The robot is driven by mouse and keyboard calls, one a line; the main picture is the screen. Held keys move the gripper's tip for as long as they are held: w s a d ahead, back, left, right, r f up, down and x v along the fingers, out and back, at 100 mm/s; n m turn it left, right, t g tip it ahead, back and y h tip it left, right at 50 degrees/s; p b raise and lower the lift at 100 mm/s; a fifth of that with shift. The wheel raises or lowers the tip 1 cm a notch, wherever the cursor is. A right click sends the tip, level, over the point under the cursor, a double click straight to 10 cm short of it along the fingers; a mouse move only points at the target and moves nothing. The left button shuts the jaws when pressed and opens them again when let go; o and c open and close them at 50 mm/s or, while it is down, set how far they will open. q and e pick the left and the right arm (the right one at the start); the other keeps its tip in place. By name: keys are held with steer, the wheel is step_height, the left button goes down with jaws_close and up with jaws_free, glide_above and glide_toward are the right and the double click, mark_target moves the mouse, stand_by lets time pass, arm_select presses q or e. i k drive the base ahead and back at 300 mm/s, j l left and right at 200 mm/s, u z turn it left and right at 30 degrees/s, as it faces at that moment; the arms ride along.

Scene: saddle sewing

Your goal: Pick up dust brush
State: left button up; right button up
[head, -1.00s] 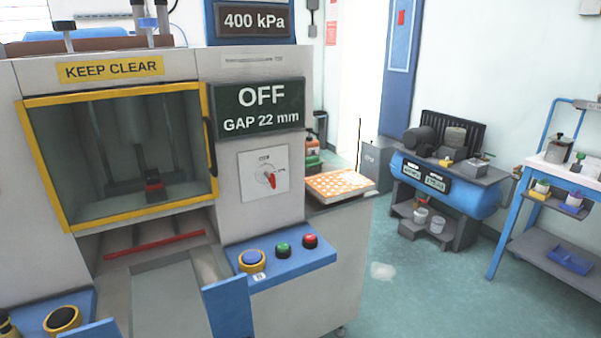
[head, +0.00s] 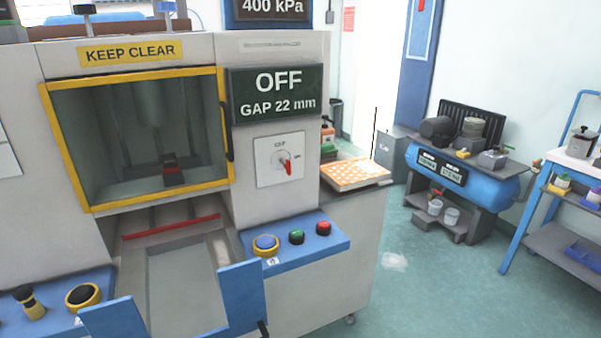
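I cannot make out a dust brush for certain. A small black and yellow upright item (head: 28,302) stands on the blue panel at the lower left; I cannot tell whether it is a brush or a control. A dark thin piece (head: 263,329) shows at the bottom edge beside the blue side plate, too cut off to identify. Neither of my grippers shows in the head view.
A press machine with a yellow-framed window (head: 140,205) fills the left, with a grey tray bed (head: 182,285) below. A button panel (head: 312,243) juts out front. An orange-dotted board (head: 356,174) lies right. A blue compressor (head: 475,185) stands behind open floor (head: 420,290).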

mark_target(327, 152)
steer(key=i+l+z, duration=0.25)
steer(key=l+z, duration=0.15)
steer(key=i+l+z, duration=0.6)
steer(key=z, duration=0.25)
steer(key=i+z, duration=0.45)
steer(key=i+u, duration=0.15)
steer(key=i, duration=0.3)
steer(key=i+l+u, duration=0.15)
steer(key=i, duration=0.3)
steer(key=i+l+u, duration=0.15)
steer(key=i, duration=0.3)
steer(key=i+u, duration=0.6)
steer(key=u, duration=0.2)
steer(key=i+l+u, duration=0.1)
steer(key=i+u, duration=0.5)
steer(key=u, duration=0.25)
steer(key=i+l+u, duration=0.1)
steer(key=u, duration=0.35)
steer(key=i+l+u, duration=0.15)
steer(key=u, duration=0.3)
steer(key=i+l+u, duration=0.3)
steer(key=u, duration=0.2)
steer(key=i+l+u, duration=0.2)
steer(key=l+u, duration=0.3)
steer(key=i+l+u, duration=0.25)
steer(key=l, duration=0.15)
steer(key=l+u, duration=0.2)
steer(key=l, duration=0.15)
